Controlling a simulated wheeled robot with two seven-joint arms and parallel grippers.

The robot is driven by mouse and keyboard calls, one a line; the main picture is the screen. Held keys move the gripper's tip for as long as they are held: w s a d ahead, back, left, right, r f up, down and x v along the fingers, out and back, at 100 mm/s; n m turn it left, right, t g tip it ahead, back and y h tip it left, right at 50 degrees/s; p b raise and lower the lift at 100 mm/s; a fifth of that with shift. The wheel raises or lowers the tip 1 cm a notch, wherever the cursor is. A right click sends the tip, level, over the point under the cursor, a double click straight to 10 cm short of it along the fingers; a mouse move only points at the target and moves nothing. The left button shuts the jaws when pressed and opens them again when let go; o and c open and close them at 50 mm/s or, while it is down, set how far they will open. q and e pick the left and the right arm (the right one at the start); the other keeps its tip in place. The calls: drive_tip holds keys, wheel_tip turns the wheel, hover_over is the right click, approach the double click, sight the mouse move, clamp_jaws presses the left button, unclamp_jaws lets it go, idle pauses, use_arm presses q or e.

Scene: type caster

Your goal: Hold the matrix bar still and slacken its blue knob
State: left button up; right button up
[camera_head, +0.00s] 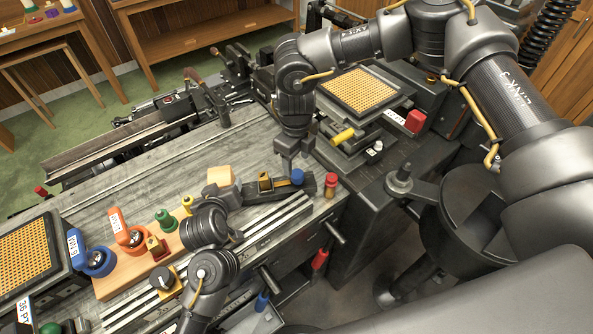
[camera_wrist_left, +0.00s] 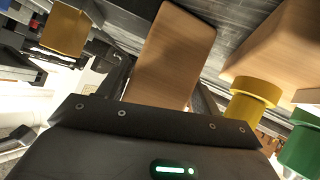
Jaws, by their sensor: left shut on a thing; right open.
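The dark matrix bar (camera_head: 280,192) lies along the bench near its right end, with a brass piece (camera_head: 265,183) on it and the blue knob (camera_head: 297,176) near its far right end. My left gripper (camera_head: 222,187) is shut on a pale wooden block at the bar's left end (camera_head: 220,174); the block also shows between the fingers in the left wrist view (camera_wrist_left: 170,55). Whether the block is joined to the bar is partly hidden by the gripper. My right gripper (camera_head: 293,154) is open, pointing down just above the blue knob, apart from it.
A wooden board (camera_head: 125,278) with orange, green and yellow knobbed tools lies left of my left gripper. A red and wooden peg (camera_head: 331,184) stands close right of the blue knob. A metal rail (camera_head: 255,232) runs along the front edge. The bench behind (camera_head: 150,165) is mostly clear.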

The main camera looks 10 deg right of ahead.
sight(297, 173)
use_arm(q)
drive_tip(key=shift+f, duration=0.1)
use_arm(e)
drive_tip(key=shift+f, duration=2.75)
drive_tip(key=shift+c, duration=0.3)
drive_tip(key=c, duration=0.9)
drive_tip(key=shift+n, duration=0.3)
